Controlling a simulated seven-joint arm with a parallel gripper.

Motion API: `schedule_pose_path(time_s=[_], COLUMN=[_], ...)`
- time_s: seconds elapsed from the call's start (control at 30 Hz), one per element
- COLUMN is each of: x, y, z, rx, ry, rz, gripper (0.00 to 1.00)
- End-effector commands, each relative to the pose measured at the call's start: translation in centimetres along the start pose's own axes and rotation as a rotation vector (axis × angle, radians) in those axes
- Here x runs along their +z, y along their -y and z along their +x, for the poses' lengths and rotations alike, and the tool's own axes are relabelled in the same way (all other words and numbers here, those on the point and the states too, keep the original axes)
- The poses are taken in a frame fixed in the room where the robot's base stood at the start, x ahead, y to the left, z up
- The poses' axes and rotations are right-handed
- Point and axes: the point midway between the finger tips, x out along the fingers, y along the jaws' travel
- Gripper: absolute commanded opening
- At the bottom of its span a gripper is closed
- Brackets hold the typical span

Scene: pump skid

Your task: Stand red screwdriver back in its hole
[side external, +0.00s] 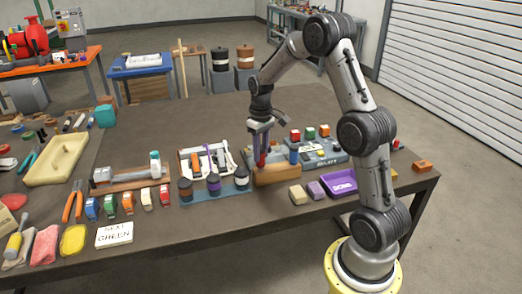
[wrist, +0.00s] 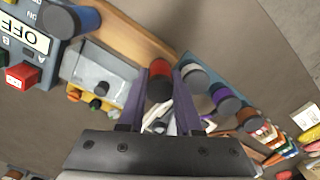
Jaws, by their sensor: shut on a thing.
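The red screwdriver (side external: 261,160) is between the purple fingers of my gripper (side external: 262,146), at the left end of the wooden block (side external: 278,176). The handle looks roughly upright. Its shaft and the hole are hidden, so I cannot tell whether the tip is in the block. A blue handle (side external: 293,157) stands at the block's right end and also shows in the wrist view (wrist: 75,18).
A blue rack with dark-capped bottles (side external: 214,185) stands close on the left. A grey-blue control panel with buttons (side external: 325,157) is behind and right. A purple tray (side external: 340,187) and sponge-like blocks (side external: 299,194) lie in front right. The table behind is mostly clear.

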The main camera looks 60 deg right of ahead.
Motion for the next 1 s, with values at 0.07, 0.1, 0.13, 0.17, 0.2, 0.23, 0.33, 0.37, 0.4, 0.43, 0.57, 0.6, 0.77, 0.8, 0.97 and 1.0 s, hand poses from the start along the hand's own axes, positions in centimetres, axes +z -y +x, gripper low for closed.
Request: schedule_pose_path(time_s=[0.07,0.1,0.13,0.17,0.2,0.23,0.33,0.37,0.4,0.43,0.57,0.6,0.77,0.8,0.97,1.0], x=[0.0,0.0,0.0,0.0,0.0,0.0,0.0,0.0,0.0,0.0,0.0,0.0,0.0,0.0,0.0,-0.1], y=[0.0,0.0,0.0,0.0,0.0,0.0,0.0,0.0,0.0,0.0,0.0,0.0,0.0,0.0,0.0,0.0], z=[0.2,0.3,0.3,0.4,0.4,0.4,0.4,0.4,0.4,0.4,0.4,0.4,0.4,0.4,-0.5,-0.9], rx=[0.0,0.0,0.0,0.0,0.0,0.0,0.0,0.0,0.0,0.0,0.0,0.0,0.0,0.0,0.0,0.001], ry=[0.0,0.0,0.0,0.0,0.0,0.0,0.0,0.0,0.0,0.0,0.0,0.0,0.001,0.001,-0.001,-0.002], rz=[0.0,0.0,0.0,0.0,0.0,0.0,0.0,0.0,0.0,0.0,0.0,0.0,0.0,0.0,0.0,0.0], gripper=[0.0,0.0,0.0,0.0,0.0,0.0,0.0,0.37,0.44,0.49,0.68,0.68,0.68,0.68,0.68,0.68])
